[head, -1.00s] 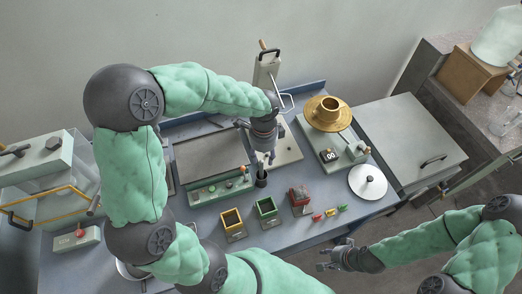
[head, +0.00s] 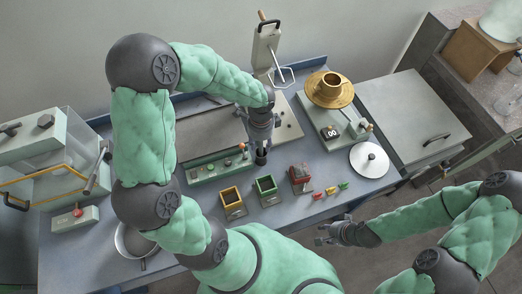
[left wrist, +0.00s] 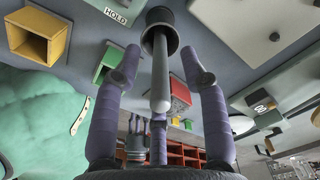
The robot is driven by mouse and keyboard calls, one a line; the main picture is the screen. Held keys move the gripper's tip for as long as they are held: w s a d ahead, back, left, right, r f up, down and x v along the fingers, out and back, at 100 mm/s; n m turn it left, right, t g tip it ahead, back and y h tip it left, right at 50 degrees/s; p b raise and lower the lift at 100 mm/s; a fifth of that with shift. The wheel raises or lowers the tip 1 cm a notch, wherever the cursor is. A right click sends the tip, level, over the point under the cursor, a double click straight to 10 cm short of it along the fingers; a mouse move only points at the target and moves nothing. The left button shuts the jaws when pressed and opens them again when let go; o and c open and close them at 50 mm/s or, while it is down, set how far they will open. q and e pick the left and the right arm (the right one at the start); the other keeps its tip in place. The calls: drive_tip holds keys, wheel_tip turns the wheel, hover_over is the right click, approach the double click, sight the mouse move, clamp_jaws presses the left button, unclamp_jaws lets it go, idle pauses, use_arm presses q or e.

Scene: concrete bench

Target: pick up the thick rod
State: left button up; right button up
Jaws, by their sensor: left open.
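The thick rod (left wrist: 160,75) is a smooth grey rod with a rounded end. It stands in a round black holder (left wrist: 160,28) in the left wrist view. In the head view the holder (head: 262,158) shows just below my left gripper (head: 262,143), and the rod is hidden by the gripper. My left gripper is open, with its purple fingers on both sides of the rod and gaps between them and it. My right gripper (head: 326,235) is empty near the bench's front edge, its fingers apart.
Near the holder are a yellow bin (head: 231,200), a green bin (head: 265,187) and a red bin (head: 300,176). A control panel (head: 215,168) is to the left. A scale with a brass dish (head: 329,90) and a white lid (head: 369,160) are to the right.

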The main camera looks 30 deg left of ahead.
use_arm(q)
wheel_tip(320, 180, down, 2)
drive_tip(key=shift+f, duration=0.15)
clamp_jaws()
wheel_tip(320, 180, up, 10)
drive_tip(key=shift+r+p, duration=0.1)
drive_tip(key=shift+p, duration=1.1)
